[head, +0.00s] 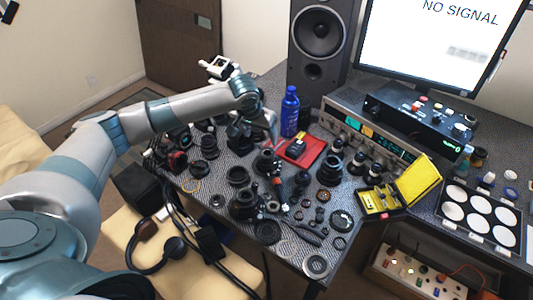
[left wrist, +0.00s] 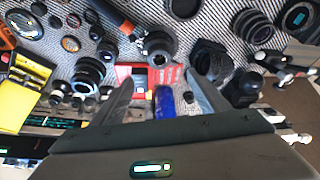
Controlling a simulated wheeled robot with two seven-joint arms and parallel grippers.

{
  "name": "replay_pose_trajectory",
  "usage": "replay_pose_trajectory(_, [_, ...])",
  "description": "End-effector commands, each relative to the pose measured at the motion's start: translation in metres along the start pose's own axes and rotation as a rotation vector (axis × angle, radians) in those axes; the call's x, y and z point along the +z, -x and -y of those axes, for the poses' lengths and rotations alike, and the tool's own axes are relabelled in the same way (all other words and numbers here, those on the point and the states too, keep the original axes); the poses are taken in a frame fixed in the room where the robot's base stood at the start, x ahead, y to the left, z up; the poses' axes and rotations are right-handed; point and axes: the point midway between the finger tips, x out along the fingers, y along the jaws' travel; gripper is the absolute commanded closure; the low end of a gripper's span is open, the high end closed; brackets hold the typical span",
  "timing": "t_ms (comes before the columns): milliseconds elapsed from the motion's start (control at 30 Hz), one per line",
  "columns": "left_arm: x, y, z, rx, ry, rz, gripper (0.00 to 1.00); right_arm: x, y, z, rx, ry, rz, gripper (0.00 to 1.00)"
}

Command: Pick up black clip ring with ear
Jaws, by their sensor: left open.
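Several small dark rings lie on the patterned bench, and I cannot tell which one is the black clip ring with ear. A small dark ring (head: 217,200) lies near the front left edge in the head view. In the left wrist view, small dark rings (left wrist: 71,43) lie at the upper left. My left gripper (left wrist: 160,82) is open and empty, above the back of the bench. A blue bottle (left wrist: 165,103) and a red tray (left wrist: 136,72) show between and beyond its fingers. In the head view its fingers are partly hidden by my arm. My right gripper is not in view.
The blue bottle (head: 290,112) stands upright near the red tray (head: 300,151). Lens barrels (head: 330,171) and loose parts crowd the bench middle. A yellow case (head: 417,180) stands open at the right, beside a tray of white discs (head: 481,218). A speaker (head: 318,45) stands behind.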

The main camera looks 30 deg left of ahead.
Motion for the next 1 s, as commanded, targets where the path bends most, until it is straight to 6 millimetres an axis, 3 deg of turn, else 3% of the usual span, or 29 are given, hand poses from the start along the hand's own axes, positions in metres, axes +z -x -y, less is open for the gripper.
replay_pose_trajectory(300, [0.001,-0.054,0.000,-0.001,0.000,0.003,0.32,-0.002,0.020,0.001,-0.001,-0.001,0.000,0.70])
replay_pose_trajectory(500, [0.000,-0.078,-0.001,0.000,-0.001,0.001,0.32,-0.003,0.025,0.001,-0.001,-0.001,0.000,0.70])
replay_pose_trajectory(1000, [0.001,-0.086,0.000,-0.001,-0.002,0.000,0.32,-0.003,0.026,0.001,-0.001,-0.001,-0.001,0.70])
